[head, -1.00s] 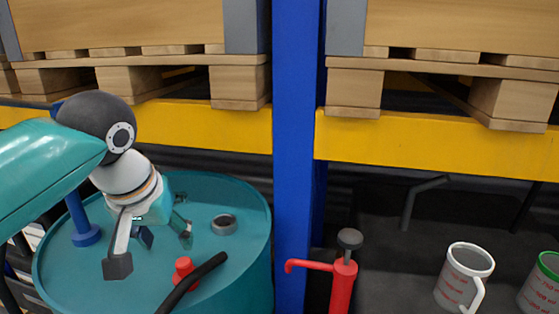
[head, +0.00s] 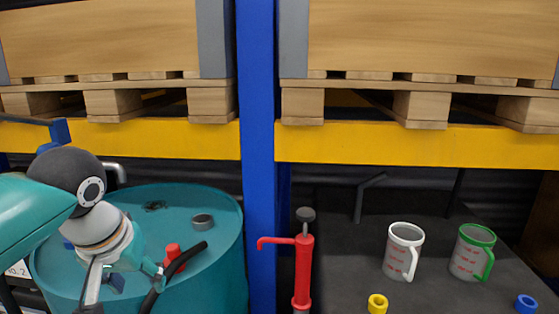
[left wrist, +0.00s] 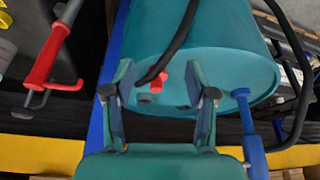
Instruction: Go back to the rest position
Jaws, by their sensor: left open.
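My left gripper (head: 122,282) is open and empty, fingers pointing down in front of the teal drum (head: 225,262) at the lower left of the head view; part of one finger runs out of the frame. In the left wrist view, the two fingers of the left gripper (left wrist: 160,93) stand wide apart with nothing held between them. The drum (left wrist: 235,70) and its red cap (left wrist: 162,77) show beyond the fingers. I cannot tell the exact gap to the drum. My right gripper is in neither view.
A blue post (head: 257,150) and yellow beam (head: 400,150) carry pallets above. A red hand pump (head: 303,270), a white mug (head: 400,250), a green-rimmed mug (head: 467,252), a yellow ring (head: 377,304) and a blue ring (head: 526,304) are at right. A black hose (head: 180,267) crosses the drum.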

